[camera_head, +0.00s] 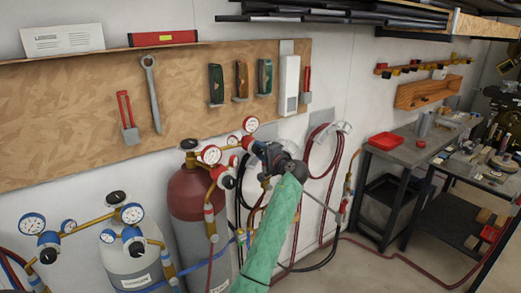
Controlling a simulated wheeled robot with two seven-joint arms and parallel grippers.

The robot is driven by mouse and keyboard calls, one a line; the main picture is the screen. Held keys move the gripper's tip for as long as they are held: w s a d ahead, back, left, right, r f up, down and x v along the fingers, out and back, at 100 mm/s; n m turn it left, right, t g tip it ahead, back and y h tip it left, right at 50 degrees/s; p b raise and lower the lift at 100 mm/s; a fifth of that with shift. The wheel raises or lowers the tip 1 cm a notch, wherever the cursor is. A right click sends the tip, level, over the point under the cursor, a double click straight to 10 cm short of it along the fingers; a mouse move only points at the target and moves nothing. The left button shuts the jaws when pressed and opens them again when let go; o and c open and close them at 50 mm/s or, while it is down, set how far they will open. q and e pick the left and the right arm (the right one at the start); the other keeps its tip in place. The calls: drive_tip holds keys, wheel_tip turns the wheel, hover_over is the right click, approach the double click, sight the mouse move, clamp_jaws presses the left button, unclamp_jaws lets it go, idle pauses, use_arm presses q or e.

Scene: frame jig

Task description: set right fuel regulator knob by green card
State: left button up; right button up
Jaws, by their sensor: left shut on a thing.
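A red gas cylinder (188,192) stands against the wall. Its regulator gauge (210,155) faces me, and a second gauge (250,125) sits higher to the right among brass fittings. My left gripper (259,152) is at the right end of these fittings, its arm in a green sleeve from below. It is shut on a regulator knob there, which the gripper mostly hides; its setting cannot be read. I cannot make out a green card. My right gripper is not in view.
Hoses (325,160) hang on the wall right of the gripper. A tool board (70,125) is above.

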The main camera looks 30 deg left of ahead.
use_arm(q)
drive_tip(key=m+p, duration=0.1)
drive_tip(key=m, duration=0.2)
drive_tip(key=shift+r+p, duration=0.1)
drive_tip(key=shift+p, duration=0.2)
drive_tip(key=shift+d+m+p, duration=0.1)
drive_tip(key=shift+m+p, duration=0.35)
drive_tip(key=shift+m, duration=0.55)
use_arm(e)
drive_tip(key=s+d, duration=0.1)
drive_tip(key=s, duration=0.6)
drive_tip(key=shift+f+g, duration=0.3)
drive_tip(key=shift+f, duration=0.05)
use_arm(q)
drive_tip(key=shift+f, duration=0.2)
drive_tip(key=o, duration=1)
drive_tip(key=shift+w, duration=0.1)
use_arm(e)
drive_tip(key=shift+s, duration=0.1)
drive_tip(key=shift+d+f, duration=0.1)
